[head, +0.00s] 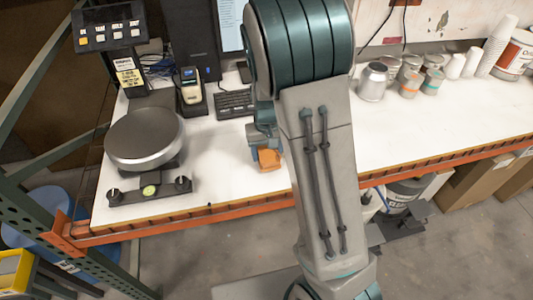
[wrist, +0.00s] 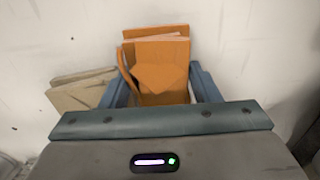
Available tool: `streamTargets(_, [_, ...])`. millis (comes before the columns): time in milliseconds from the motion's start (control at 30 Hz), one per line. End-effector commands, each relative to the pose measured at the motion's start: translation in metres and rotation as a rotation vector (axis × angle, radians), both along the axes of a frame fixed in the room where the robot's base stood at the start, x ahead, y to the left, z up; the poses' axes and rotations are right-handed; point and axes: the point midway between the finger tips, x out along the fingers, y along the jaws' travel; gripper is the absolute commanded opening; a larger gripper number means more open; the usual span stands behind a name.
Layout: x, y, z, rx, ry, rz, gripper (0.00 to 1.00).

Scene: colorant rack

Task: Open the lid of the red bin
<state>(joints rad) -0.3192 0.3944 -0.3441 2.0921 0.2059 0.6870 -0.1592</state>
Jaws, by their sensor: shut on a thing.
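A small orange thing (head: 268,160), which may be the red bin, sits on the white counter just left of my arm in the head view. It is also in the wrist view (wrist: 160,82), with flat upper panels and a curved strip on its left side. My gripper (head: 262,140) is at it, partly hidden by my arm. In the wrist view its blue fingers (wrist: 158,90) stand on both sides of the orange thing and are shut on it. I cannot tell whether a lid is open. No plainly red bin shows.
A tan block (wrist: 80,90) lies left of the fingers. A round grey-topped scale (head: 145,138), a handheld device (head: 190,88) and a keyboard (head: 235,103) are on the counter (head: 225,180). Cans (head: 373,82) and cups stand at the right. The counter's front edge is orange.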

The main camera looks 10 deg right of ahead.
Motion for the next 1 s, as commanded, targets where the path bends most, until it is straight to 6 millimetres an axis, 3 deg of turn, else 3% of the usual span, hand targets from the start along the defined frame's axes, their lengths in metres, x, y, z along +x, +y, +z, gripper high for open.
streamTargets(167, [0.0, 0.0, -0.016, 0.0, 0.001, -0.001, 0.34])
streamTargets(567, [0.0, 0.0, -0.023, 0.0, -0.001, 0.0, 0.34])
streamTargets(600, [0.0, 0.0, -0.021, 0.0, -0.001, 0.0, 0.65])
streamTargets(1000, [0.0, 0.0, -0.014, 0.0, -0.001, 0.001, 0.65])
